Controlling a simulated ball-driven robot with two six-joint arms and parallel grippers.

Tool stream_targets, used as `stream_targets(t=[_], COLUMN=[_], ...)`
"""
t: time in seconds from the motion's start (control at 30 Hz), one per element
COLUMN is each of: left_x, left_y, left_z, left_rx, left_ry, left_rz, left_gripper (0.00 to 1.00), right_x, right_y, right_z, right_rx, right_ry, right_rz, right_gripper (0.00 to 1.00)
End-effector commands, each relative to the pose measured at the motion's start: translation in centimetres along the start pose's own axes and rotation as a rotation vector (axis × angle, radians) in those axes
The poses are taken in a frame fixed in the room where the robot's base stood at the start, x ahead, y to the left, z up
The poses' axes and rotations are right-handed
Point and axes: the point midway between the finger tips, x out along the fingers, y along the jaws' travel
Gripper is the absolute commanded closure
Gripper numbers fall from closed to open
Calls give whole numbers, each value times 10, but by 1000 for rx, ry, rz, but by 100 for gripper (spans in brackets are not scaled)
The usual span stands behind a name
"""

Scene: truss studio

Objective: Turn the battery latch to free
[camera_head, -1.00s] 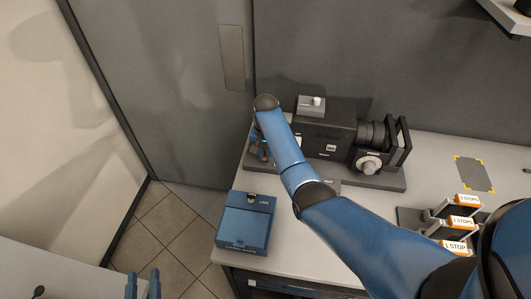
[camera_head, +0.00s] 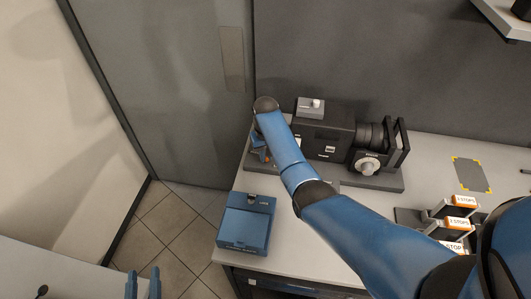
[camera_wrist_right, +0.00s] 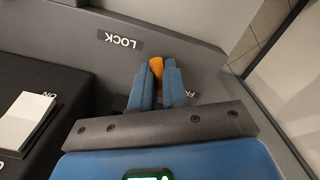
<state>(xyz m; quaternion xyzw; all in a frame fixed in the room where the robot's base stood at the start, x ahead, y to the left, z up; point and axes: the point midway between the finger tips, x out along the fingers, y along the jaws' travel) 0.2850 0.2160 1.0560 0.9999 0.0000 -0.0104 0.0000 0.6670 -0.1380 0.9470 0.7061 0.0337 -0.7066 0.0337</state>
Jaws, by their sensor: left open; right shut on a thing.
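The battery latch (camera_wrist_right: 156,67) shows its orange tip in the right wrist view, gripped between the two blue fingers of my right gripper (camera_wrist_right: 158,84). A LOCK label (camera_wrist_right: 120,40) lies to the left of the latch. A second label (camera_wrist_right: 192,94), starting with F, is partly hidden behind the right finger. In the head view my right gripper (camera_head: 259,152) is at the left end of the black camera (camera_head: 325,134), mostly hidden by my own arm. My left gripper (camera_head: 142,286) is at the bottom edge, open and empty, fingers upward.
A blue box (camera_head: 246,224) stands on the table's front left corner. Several orange-labelled holders (camera_head: 452,213) stand at the right. A grey mat with yellow corners (camera_head: 472,175) lies behind them. Bare tabletop (camera_head: 305,244) lies right of the box.

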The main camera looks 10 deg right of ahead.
Motion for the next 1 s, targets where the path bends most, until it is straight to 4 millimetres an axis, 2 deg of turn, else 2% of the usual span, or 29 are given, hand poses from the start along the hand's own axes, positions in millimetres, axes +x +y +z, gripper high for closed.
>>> stream_targets(t=[0.7, 1.0], left_x=[0, 0], left_y=[0, 0], left_z=[-14, -16], left_rx=[0, 0], left_ry=[0, 0], left_rz=[0, 0], left_gripper=[57, 57], right_x=[-2, -2], right_y=[0, 0], right_z=[-1, -2], right_rx=[-679, -920], right_ry=[4, 4], right_rz=[2, 2], right_gripper=[100, 100])
